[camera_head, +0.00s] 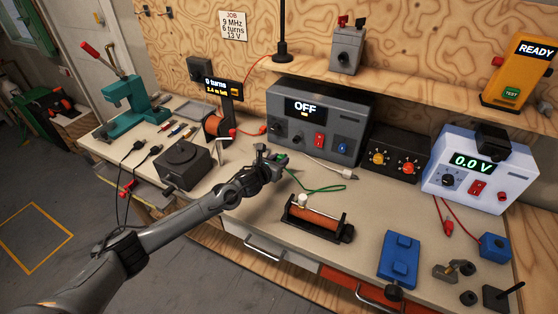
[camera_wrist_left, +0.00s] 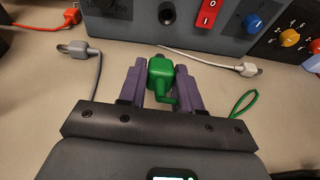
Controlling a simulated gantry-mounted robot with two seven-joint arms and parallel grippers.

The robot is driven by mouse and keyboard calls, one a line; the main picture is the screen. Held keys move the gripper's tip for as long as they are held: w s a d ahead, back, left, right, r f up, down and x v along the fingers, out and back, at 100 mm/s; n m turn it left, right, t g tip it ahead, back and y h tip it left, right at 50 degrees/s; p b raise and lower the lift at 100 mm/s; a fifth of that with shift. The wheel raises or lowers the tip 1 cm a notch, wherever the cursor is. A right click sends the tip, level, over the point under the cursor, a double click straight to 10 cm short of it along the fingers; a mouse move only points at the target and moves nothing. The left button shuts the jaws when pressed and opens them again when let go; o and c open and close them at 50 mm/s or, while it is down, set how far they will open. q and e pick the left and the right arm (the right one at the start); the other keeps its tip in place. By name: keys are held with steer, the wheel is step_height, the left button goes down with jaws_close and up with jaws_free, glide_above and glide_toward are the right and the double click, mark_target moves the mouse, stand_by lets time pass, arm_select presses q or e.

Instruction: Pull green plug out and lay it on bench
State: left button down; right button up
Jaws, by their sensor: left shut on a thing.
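My left gripper (camera_head: 268,153) is at the front of the grey box with the OFF display. In the left wrist view its two purple fingers (camera_wrist_left: 161,88) are shut on the green plug (camera_wrist_left: 160,76), one on each side. The plug's dark tip points toward the grey box (camera_wrist_left: 130,22) and appears clear of its front face. The green plug barely shows in the head view (camera_head: 282,157), partly hidden by the gripper. Its green cable (camera_head: 318,189) curves to the right over the bench (camera_head: 250,209). I cannot tell whether the plug touches the bench. My right gripper is not in view.
A white plug (camera_wrist_left: 247,69) and a grey plug (camera_wrist_left: 75,48) lie on the bench on either side of the gripper. A red plug (camera_wrist_left: 72,16) lies farther left. A copper coil on a black stand (camera_head: 316,222) stands in front. Bare bench lies left of the coil.

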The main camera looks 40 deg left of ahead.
arm_select(q)
steer(key=shift+f+b, duration=2.45)
steer(key=shift+f, duration=0.9)
steer(key=c, duration=0.7)
jaws_free()
steer(key=shift+f, duration=0.1)
steer(key=shift+s, duration=0.15)
